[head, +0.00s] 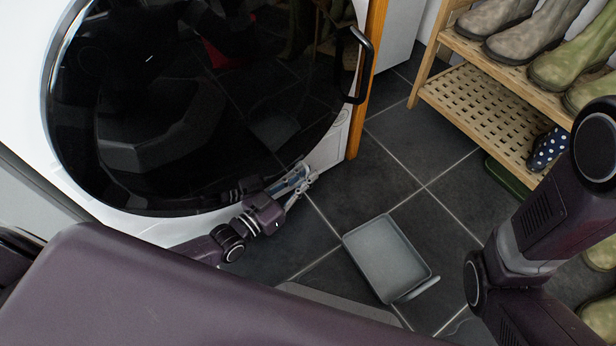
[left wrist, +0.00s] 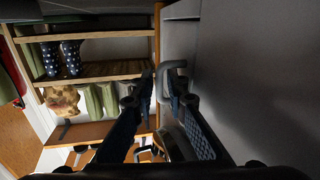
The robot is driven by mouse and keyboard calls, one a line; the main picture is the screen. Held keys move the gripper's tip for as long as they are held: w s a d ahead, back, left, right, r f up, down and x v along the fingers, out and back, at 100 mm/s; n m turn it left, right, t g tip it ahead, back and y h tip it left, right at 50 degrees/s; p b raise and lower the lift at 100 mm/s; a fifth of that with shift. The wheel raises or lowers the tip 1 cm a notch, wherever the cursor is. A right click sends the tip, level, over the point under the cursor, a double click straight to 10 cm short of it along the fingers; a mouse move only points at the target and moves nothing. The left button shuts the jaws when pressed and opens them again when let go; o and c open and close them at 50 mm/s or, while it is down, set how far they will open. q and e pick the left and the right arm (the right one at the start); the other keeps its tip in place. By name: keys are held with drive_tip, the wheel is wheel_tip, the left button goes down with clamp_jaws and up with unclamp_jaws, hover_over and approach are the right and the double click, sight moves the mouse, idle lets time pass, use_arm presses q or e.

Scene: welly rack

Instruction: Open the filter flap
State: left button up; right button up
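The white washing machine (head: 160,228) with its large dark round door (head: 190,100) fills the left of the head view. My left gripper (head: 304,175) is low at the machine's front, below and right of the door. In the left wrist view its two fingers (left wrist: 162,88) are apart, pointing toward a small grey loop-shaped handle (left wrist: 177,65) that stands out from the grey front panel (left wrist: 250,70). I cannot tell whether the fingers touch it. The filter flap's outline is not clear, and the gripper partly covers that area. My right arm shows at the right; its gripper is out of view.
A shallow grey tray (head: 385,258) with a handle lies on the dark tiled floor, right of my left gripper. A wooden rack (head: 485,105) with several wellies stands at upper right. A wooden post (head: 367,75) borders the machine. Floor between tray and rack is clear.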

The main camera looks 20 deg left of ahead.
use_arm(q)
drive_tip(key=shift+w+d, duration=0.2)
drive_tip(key=shift+w, duration=0.15)
clamp_jaws()
